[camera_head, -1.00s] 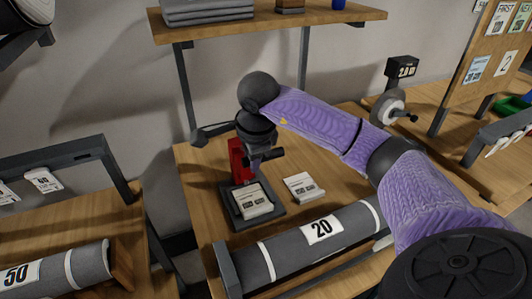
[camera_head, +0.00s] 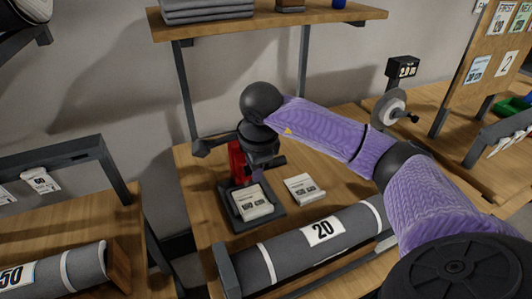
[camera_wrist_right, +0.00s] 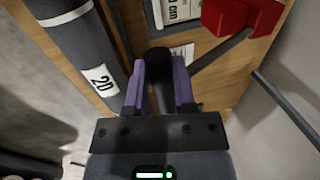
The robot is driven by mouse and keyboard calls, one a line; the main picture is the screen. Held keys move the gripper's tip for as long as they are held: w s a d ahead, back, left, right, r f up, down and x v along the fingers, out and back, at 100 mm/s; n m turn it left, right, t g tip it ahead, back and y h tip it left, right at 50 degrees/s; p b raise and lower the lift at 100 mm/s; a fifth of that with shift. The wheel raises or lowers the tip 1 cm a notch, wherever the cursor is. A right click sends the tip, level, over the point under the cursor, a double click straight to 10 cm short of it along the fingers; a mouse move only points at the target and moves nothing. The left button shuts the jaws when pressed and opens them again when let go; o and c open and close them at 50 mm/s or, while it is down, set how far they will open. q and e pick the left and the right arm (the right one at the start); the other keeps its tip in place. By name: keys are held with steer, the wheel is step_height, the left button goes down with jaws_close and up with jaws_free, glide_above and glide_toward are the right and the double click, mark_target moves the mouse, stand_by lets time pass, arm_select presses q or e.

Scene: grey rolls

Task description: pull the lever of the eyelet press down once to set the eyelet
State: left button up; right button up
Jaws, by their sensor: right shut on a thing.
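The eyelet press (camera_head: 236,160) has a red body and a dark base plate on the wooden bench, and its red part shows at the top right of the right wrist view (camera_wrist_right: 240,14). A dark rod runs from it to the black lever handle (camera_wrist_right: 160,60). My right gripper (camera_head: 256,170) is beside the red body; its purple fingers are shut on the lever handle in the right wrist view (camera_wrist_right: 159,88). My right wrist hides part of the press from above. A pale card (camera_head: 252,203) lies on the base plate. My left gripper is not in view.
A second card (camera_head: 304,188) lies right of the press. A grey roll labelled 20 (camera_head: 290,255) lies along the front of the bench. A shelf (camera_head: 270,20) hangs above on brackets. A disc with a handle (camera_head: 390,108) stands at the back right.

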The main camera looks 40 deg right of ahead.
steer(key=shift+s+a+f+b, duration=0.1)
steer(key=shift+s+f+b, duration=0.2)
steer(key=shift+f, duration=0.4)
steer(key=shift+s+f+b, duration=0.15)
steer(key=shift+f+b, duration=0.55)
steer(key=shift+f, duration=0.15)
steer(key=shift+s+a+f+b, duration=0.1)
steer(key=shift+s+f+b, duration=0.05)
steer(key=shift+f+b, duration=0.6)
steer(key=shift+f, duration=0.1)
steer(key=shift+b+x, duration=0.6)
steer(key=shift+x, duration=0.25)
steer(key=shift+s, duration=0.25)
